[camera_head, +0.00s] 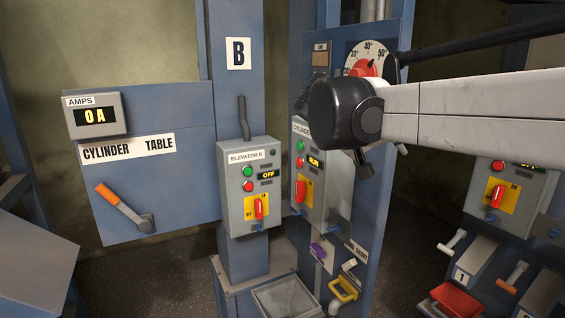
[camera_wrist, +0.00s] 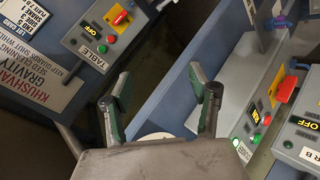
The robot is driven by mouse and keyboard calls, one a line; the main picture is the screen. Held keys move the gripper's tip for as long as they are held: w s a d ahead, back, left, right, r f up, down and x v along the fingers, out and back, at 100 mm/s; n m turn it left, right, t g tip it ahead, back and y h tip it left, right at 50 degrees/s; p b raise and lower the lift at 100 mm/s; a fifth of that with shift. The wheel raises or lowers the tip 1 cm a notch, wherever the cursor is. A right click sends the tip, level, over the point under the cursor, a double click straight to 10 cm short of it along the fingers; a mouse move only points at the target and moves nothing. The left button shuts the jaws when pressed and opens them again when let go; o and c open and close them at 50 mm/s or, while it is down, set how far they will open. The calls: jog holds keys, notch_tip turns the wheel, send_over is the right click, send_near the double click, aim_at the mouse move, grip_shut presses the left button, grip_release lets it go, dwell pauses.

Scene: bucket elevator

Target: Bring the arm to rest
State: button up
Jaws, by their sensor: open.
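My gripper (camera_wrist: 160,84) shows in the wrist view with its two dark green-edged fingers spread apart and nothing between them. A blue beam or panel lies beyond and to the right of the fingers. In the head view my pale arm reaches in from the right edge to a round black joint in front of the cylinder control box (camera_head: 304,155). The box's display reads RUN, and part of the box is hidden by the arm. A small dark part shows below the joint; I cannot tell whether it is a finger.
The Elevator B box (camera_head: 236,185) reads OFF, left of the arm. The cylinder table panel (camera_head: 170,195) has an orange-handled lever (camera_head: 122,206); its ammeter (camera_head: 96,115) reads 0 A. A dial (camera_head: 372,55) stands behind the arm. Another switch box (camera_head: 505,190) stands below right.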

jog(key=s+a+f+y+b, duration=0.1)
jog(key=s+f+y+b, duration=0.2)
jog(key=s+f, duration=1)
jog(key=s+a+f+t+y+b, duration=0.1)
jog(key=s+f+y, duration=0.5)
jog(key=s+f, duration=0.6)
notch_tip(320, 180, down, 3)
jog(key=shift+s+a+r+b, duration=0.1)
jog(key=shift+s+a+b, duration=0.2)
jog(key=shift+b, duration=0.6)
